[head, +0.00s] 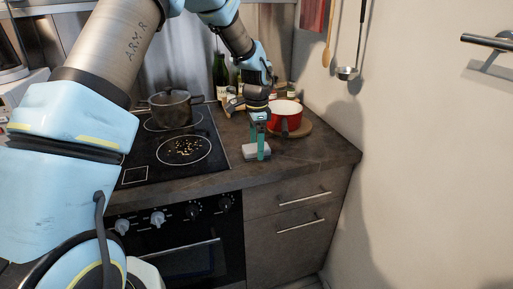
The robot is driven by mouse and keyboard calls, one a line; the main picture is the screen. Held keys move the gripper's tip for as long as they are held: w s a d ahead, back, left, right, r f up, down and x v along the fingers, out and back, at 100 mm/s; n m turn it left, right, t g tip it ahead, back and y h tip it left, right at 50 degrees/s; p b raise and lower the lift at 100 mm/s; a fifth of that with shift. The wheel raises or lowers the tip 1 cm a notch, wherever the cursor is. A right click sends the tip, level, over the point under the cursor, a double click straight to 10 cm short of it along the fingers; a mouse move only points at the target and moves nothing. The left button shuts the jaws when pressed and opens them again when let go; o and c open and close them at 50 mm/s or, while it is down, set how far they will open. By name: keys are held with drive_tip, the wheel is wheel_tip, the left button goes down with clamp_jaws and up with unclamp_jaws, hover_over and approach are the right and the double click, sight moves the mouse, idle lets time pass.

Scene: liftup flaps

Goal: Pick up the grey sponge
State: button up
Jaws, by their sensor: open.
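The grey sponge (249,152) is a small pale block on the dark countertop, just right of the cooktop. My gripper (258,147) reaches down over it from above, with its teal fingers apart. One finger stands in front of the sponge's right part and hides some of it. The other finger is farther back, near the cooktop's edge. I cannot tell whether either finger touches the sponge.
A red pot (287,113) on a round wooden board (301,131) stands close behind and right of my gripper. A lidded pot (171,107) is on the cooktop (150,168). Dark bottles (219,72) stand at the back. The counter's front right is clear, bounded by a wall (430,150).

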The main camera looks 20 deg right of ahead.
drive_tip(key=shift+f, duration=0.5)
drive_tip(key=c, duration=1.4)
